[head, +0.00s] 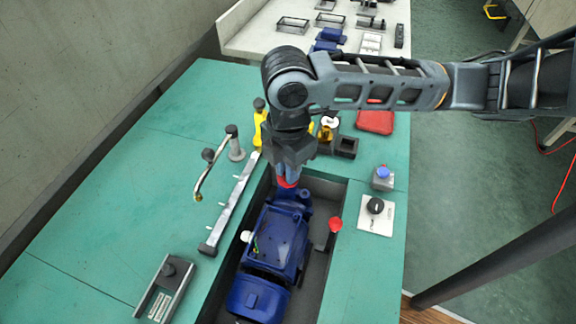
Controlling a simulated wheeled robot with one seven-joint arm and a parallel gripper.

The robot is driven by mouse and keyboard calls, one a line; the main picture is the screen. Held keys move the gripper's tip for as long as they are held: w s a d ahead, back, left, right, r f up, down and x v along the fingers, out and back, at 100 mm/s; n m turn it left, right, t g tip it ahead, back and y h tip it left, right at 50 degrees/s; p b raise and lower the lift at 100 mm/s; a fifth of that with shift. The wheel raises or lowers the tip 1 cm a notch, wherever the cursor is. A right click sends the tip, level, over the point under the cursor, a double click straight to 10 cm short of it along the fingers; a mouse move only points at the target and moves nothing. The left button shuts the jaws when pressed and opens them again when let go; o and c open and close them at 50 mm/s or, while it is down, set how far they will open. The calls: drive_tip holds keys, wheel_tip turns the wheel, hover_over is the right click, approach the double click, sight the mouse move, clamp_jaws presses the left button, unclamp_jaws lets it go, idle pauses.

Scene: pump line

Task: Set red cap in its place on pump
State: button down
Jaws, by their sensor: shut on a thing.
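The blue pump (268,245) lies in a dark recess in the green bench. My gripper (287,174) points down over the pump's far end and is shut on the red cap (288,183). Only the lower part of the cap shows below the fingers. The cap is at or just above the pump's far end; I cannot tell whether it touches. The place for the cap is hidden or too small to make out.
A red-topped piece (335,225) stands right of the pump. A dark knob on a white plate (375,207) and a blue button box (383,178) are at right. A curved-pipe stand (236,148) and metal rail (232,205) are at left. The bench's left side is mostly clear.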

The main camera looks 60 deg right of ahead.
drive_tip(key=c, duration=1)
unclamp_jaws()
drive_tip(key=shift+r, duration=0.1)
drive_tip(key=shift+r+p, duration=2.35)
drive_tip(key=shift+r, duration=0.6)
